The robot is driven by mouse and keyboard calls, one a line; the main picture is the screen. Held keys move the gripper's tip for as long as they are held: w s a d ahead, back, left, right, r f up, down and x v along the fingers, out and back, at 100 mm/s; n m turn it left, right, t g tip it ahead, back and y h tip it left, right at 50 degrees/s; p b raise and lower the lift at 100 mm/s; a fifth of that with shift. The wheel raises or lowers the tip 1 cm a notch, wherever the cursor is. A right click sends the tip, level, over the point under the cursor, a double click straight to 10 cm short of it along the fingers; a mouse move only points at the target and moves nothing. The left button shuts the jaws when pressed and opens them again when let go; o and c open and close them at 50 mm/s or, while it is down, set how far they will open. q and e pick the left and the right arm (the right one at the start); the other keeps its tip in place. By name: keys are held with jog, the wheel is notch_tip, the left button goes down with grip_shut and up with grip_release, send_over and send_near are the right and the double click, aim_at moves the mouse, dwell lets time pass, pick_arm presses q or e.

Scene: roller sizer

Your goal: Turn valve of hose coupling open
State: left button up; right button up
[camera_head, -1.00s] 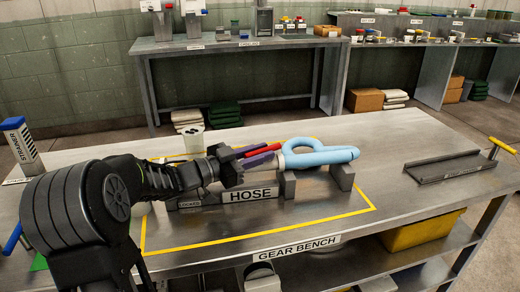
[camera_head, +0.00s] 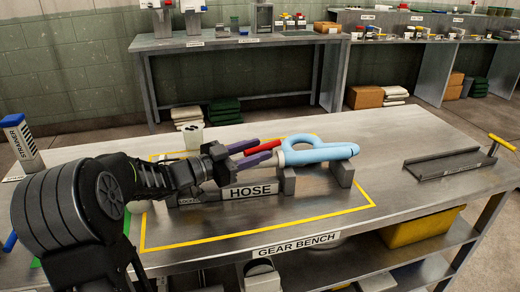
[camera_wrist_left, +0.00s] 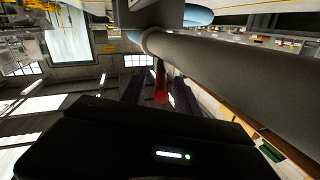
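The light blue hose (camera_head: 325,153) lies looped on the bench, supported by grey blocks (camera_head: 343,174) behind the HOSE label (camera_head: 250,191). The valve's red handle (camera_head: 262,148) points along the coupling toward the hose. My left gripper (camera_head: 259,150) is open, its two purple fingers apart on either side of the red handle. In the left wrist view the red handle (camera_wrist_left: 160,84) shows between the dark fingers, beside a thick grey pipe (camera_wrist_left: 230,75). I cannot tell whether a finger touches the handle. The gripper hides much of the coupling. My right gripper is not in view.
Yellow tape (camera_head: 265,233) frames the hose fixture on the gear bench (camera_head: 400,210). A STRAINER box (camera_head: 22,143) stands at the left. A grey tray (camera_head: 445,165) with a yellow-handled piece (camera_head: 500,143) lies at the right. The bench between is clear.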

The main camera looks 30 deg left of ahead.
pick_arm(q)
jog(key=v, duration=0.6)
jog(key=shift+s, duration=0.1)
jog(key=shift+c, duration=0.6)
